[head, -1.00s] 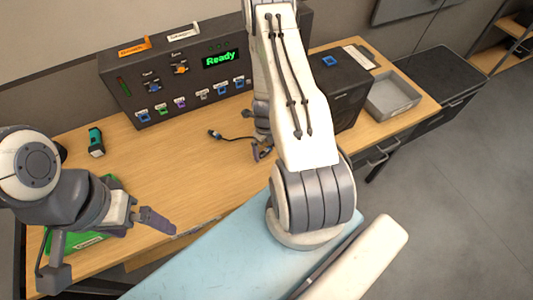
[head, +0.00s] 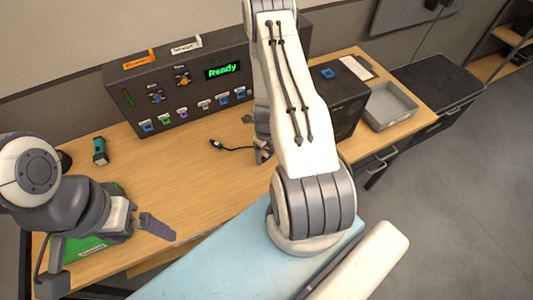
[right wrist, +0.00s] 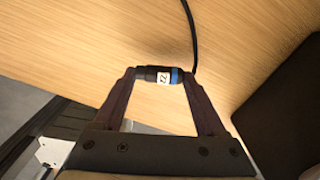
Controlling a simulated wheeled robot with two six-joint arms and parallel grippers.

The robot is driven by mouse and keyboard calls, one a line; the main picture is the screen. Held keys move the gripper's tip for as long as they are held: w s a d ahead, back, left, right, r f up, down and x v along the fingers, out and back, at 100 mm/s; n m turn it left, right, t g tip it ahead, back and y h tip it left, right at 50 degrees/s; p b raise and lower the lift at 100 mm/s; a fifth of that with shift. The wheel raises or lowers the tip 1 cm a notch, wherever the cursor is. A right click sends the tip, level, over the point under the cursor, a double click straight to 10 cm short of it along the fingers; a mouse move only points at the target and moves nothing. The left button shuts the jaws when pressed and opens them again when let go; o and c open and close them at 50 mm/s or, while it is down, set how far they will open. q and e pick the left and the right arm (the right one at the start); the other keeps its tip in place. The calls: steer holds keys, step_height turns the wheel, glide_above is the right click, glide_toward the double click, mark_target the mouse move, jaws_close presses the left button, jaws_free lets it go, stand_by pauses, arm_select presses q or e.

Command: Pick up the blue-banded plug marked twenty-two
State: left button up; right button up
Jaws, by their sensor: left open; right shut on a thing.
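The plug (right wrist: 163,76) is a short dark cylinder with a blue band at one end and a white label that seems to read 22, turned sideways. In the right wrist view it lies crosswise between the fingertips of my right gripper (right wrist: 158,78), which is shut on it. A black cable runs up beside its blue end. In the head view my right gripper (head: 263,153) is low over the desk, partly hidden by my forearm. Whether the plug is clear of the desk I cannot tell. My left gripper (head: 157,228) is open and empty near the desk's front edge.
A dark control panel (head: 190,92) with a green "Ready" display stands at the back. Another cable end (head: 216,143) lies on the desk (head: 165,175). A black box (head: 343,92) and grey tray (head: 391,105) are at right. A teal-and-black item (head: 100,150) stands at left.

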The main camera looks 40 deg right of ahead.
steer(key=shift+r+p, duration=0.45)
steer(key=shift+r, duration=0.45)
steer(key=s+d+r, duration=0.6)
steer(key=s, duration=0.3)
steer(key=w+a+f+m, duration=0.1)
steer(key=w+a+m, duration=0.1)
steer(key=w+m, duration=0.1)
steer(key=w+a+f+m, duration=0.2)
steer(key=m, duration=0.1)
steer(key=w+a+f+m, duration=0.1)
steer(key=w+f+m, duration=0.1)
steer(key=w+m, duration=0.1)
steer(key=shift+w+a+f+m+p, duration=0.15)
steer(key=shift+w+a+m+p, duration=0.25)
steer(key=shift+m, duration=0.1)
steer(key=shift+w+a+f+b, duration=0.1)
steer(key=shift+a+f+b, duration=0.05)
steer(key=shift+f+b, duration=0.2)
step_height(320, 180, down, 4)
steer(key=b, duration=0.4)
steer(key=shift+f, duration=0.15)
arm_select(q)
step_height(320, 180, down, 2)
steer(key=shift+f, duration=0.2)
arm_select(e)
steer(key=o, duration=1.4)
